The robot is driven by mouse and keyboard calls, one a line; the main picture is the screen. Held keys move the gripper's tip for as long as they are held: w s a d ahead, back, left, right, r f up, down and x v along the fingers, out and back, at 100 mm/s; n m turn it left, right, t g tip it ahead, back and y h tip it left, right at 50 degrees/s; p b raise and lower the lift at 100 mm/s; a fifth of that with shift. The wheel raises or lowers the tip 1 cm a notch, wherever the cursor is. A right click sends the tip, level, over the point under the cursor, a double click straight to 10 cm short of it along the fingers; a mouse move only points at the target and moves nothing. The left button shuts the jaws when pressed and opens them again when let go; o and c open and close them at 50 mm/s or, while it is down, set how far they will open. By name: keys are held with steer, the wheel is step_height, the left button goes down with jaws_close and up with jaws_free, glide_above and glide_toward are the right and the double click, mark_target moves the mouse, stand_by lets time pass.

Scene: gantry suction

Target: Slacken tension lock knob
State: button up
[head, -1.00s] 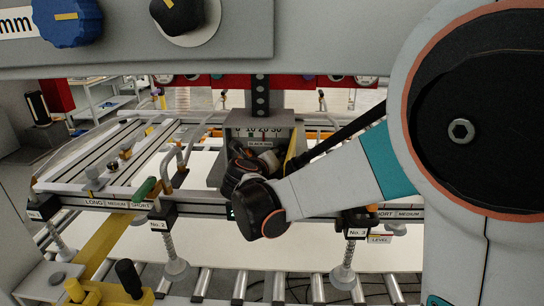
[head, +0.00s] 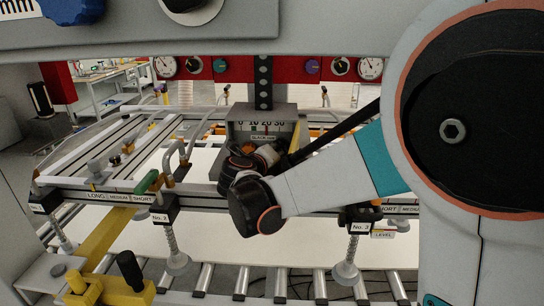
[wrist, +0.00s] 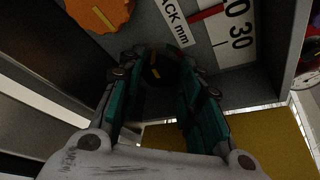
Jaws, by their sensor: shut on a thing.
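In the wrist view a dark round knob (wrist: 154,72) with a yellow mark sits between my fingertips, on a grey box face. My gripper (wrist: 160,66) is shut on this knob, with its teal-padded fingers on either side. Most of the knob is in shadow or hidden by the fingers. In the head view my wrist covers the knob and most of the gripper, in front of the grey gauge box (head: 287,113). The box carries a scale marked 0 to 30, labelled SLACK mm in the wrist view, with a red line on it.
An orange knob (wrist: 98,12) is near my left finger. A yellow panel (wrist: 265,138) is at lower right in the wrist view. In the head view a grey beam (head: 330,32) crosses the top. A rail with suction cups (head: 178,262) hangs above a white sheet over rollers.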

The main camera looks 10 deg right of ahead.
steer(key=shift+a+f+n+t+h+b, duration=0.15)
steer(key=shift+n+t+h+b, duration=0.25)
steer(key=shift+n+h+b, duration=0.85)
steer(key=shift+n+y, duration=0.25)
steer(key=shift+n, duration=0.4)
steer(key=o, duration=0.8)
steer(key=shift+c, duration=0.2)
